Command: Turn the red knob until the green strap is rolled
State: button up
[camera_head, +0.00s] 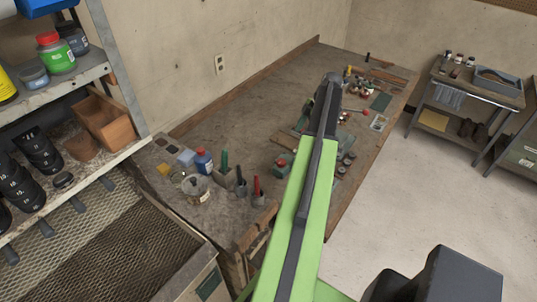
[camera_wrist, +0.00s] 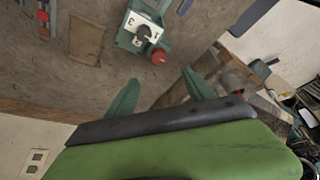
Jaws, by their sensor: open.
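A red knob (camera_wrist: 158,57) sits at the lower right corner of a green box with a white marked panel (camera_wrist: 140,35) and a grey dial, in the wrist view. My gripper (camera_wrist: 159,80) shows its two teal fingers spread apart and empty. In the picture the knob lies just above the gap between the fingertips; the fingers do not appear to touch it, and the depth between them is unclear. In the head view my green arm reaches over the workbench (camera_head: 225,115) and hides part of it. I cannot make out the green strap in either view.
Bottles, cups and small tools stand on the near bench, including a blue bottle (camera_head: 203,162). A shelf (camera_head: 75,78) with jars and black cups stands at the left. A small side table (camera_head: 478,85) stands at the right. Open floor (camera_head: 400,205) lies right of the bench.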

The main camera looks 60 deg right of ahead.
jog(key=b, duration=1.6)
send_near(282, 161)
jog(key=x, duration=0.9)
jog(key=shift+a, duration=0.15)
jog(key=shift+r, duration=0.15)
